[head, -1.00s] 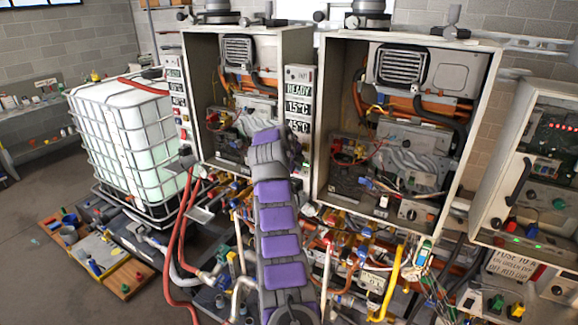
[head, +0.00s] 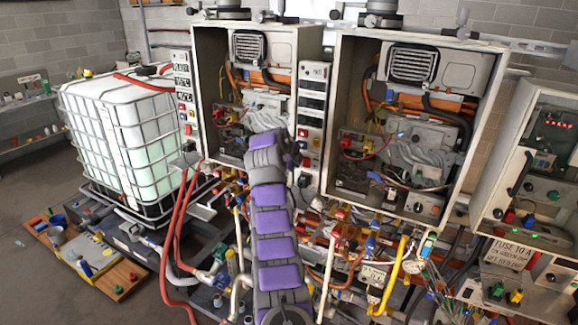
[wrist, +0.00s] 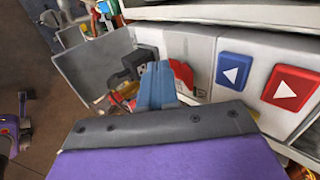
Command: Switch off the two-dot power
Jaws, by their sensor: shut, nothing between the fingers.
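A narrow white control panel (head: 311,95) stands between two heater cabinets in the head view. Its display windows are dark. My purple arm reaches up to its lower part, where my gripper tip is hidden by the arm. In the wrist view my gripper's blue fingers (wrist: 157,85) are shut and empty. They are close to a red part (wrist: 182,76) and a black part (wrist: 135,64) on the white panel face. I cannot tell whether they touch. No two-dot mark is legible.
The left heater cabinet (head: 196,75) and right heater cabinet (head: 332,110) stand open on both sides. Red hoses (head: 175,230) and crowded pipes lie below. A caged white tank (head: 125,145) is at left; floor beyond it is open.

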